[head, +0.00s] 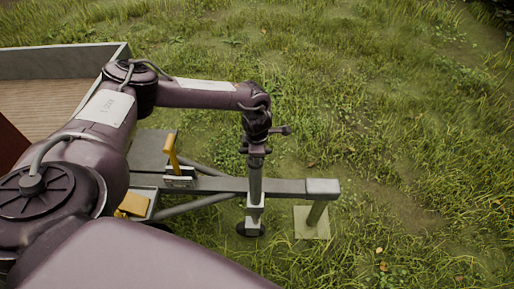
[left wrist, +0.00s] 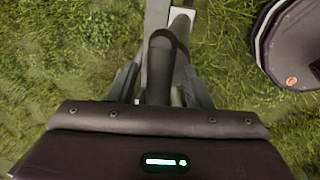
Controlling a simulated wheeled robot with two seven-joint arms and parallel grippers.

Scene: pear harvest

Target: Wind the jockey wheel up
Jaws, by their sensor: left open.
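The jockey wheel's grey upright tube (head: 255,182) stands at the trailer's drawbar (head: 290,187) in the head view, with its dark wheel (head: 250,229) low in the grass. My left gripper (head: 257,143) is at the top of the tube, pointing down. A short dark piece with a knob (head: 285,130), apparently the crank handle, sticks out to the right there. In the left wrist view, a dark rounded grip (left wrist: 163,58) lies between the two fingers of my left gripper (left wrist: 160,78), which are apart. Whether they touch it is unclear. My right gripper is not in view.
A yellow lever (head: 172,153) stands on the drawbar left of the tube. The drawbar's right end sits above a short post on a pale square pad (head: 303,228). The trailer bed (head: 45,95) is at upper left. Open grass lies right and beyond.

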